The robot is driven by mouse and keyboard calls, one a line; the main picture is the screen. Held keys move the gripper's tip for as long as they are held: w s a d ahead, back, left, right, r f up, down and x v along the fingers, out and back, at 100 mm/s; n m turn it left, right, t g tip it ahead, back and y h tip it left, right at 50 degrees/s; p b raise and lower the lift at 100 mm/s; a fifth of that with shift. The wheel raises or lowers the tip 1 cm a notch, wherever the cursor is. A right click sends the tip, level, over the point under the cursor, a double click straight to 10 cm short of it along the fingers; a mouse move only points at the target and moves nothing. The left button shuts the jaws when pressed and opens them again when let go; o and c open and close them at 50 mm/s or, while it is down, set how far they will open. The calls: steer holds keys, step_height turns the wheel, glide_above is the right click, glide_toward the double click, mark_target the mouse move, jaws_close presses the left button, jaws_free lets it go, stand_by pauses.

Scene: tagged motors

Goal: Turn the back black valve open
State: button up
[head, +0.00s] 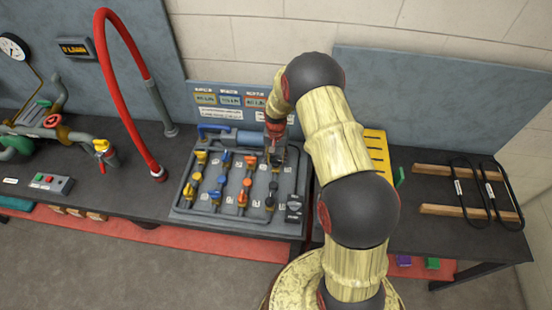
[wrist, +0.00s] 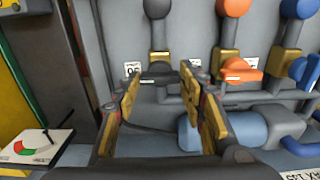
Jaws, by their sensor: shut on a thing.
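The back black valve (wrist: 159,68) is at the top middle of the wrist view, in line with a dark round knob on the same grey pipe. My gripper (wrist: 164,80) has its two yellow-padded fingers on either side of the valve's black handle and is shut on it. In the head view my gripper (head: 277,148) reaches down at the back of the rightmost column of the valve board (head: 180,209), hiding most of this valve. The handle's exact angle is hard to tell.
An orange valve (wrist: 239,68) and a blue valve (wrist: 305,70) stand beside it. A blue cylinder (wrist: 235,132) lies behind the valves. A small meter (wrist: 36,146) and a yellow slotted block (head: 377,150) are close by. A red hose (head: 128,80) arches at left.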

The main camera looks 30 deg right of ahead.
steer(key=shift+n, duration=0.3)
steer(key=n+b, duration=0.1)
steer(key=n, duration=0.2)
steer(key=shift+n, duration=0.3)
steer(key=n+b, duration=0.1)
steer(key=n, duration=0.3)
steer(key=shift+n, duration=0.3)
steer(key=n+b, duration=0.1)
steer(key=n, duration=0.3)
steer(key=shift+n, duration=0.3)
steer(key=shift+n+b, duration=0.45)
steer(key=shift+n, duration=1.75)
steer(key=o, duration=1.2)
steer(key=shift+c, duration=0.2)
